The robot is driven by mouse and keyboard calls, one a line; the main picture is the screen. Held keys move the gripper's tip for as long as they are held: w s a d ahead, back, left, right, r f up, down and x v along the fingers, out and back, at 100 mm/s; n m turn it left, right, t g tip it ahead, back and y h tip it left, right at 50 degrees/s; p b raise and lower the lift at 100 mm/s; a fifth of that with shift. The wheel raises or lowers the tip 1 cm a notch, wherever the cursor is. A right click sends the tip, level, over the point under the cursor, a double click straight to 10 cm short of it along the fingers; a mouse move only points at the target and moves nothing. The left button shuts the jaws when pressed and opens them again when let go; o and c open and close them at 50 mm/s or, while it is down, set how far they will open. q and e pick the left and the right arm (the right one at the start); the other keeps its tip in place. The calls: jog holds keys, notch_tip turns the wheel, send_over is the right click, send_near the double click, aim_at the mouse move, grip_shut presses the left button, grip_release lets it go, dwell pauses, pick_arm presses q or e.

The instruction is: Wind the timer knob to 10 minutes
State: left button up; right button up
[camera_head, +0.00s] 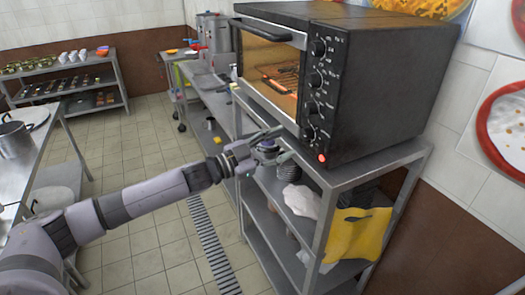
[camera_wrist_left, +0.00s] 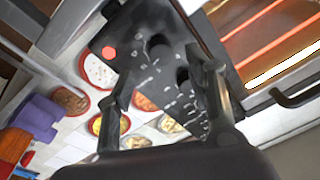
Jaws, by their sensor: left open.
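A black oven (camera_head: 385,75) has a column of dark knobs on its front panel: a top knob (camera_head: 318,47), a second knob (camera_head: 314,80), a third knob (camera_head: 310,108) and a bottom knob (camera_head: 308,133). The labels are too small to tell which is the timer. My left gripper (camera_head: 284,144) is open and empty, just in front of the bottom knob and apparently apart from it. In the left wrist view, the bottom knob (camera_wrist_left: 158,47) and another knob (camera_wrist_left: 183,76) show between and beyond the open fingers of my left gripper (camera_wrist_left: 172,72). My right gripper is out of view.
A red light (camera_head: 321,158) glows below the knobs. The oven's glass door (camera_head: 270,70) with its handle is left of the panel. The tiled floor (camera_head: 150,150) is open to the left.

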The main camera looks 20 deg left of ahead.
pick_arm(q)
jog(key=v, duration=0.6)
jog(key=shift+f, duration=0.1)
dwell(0.4)
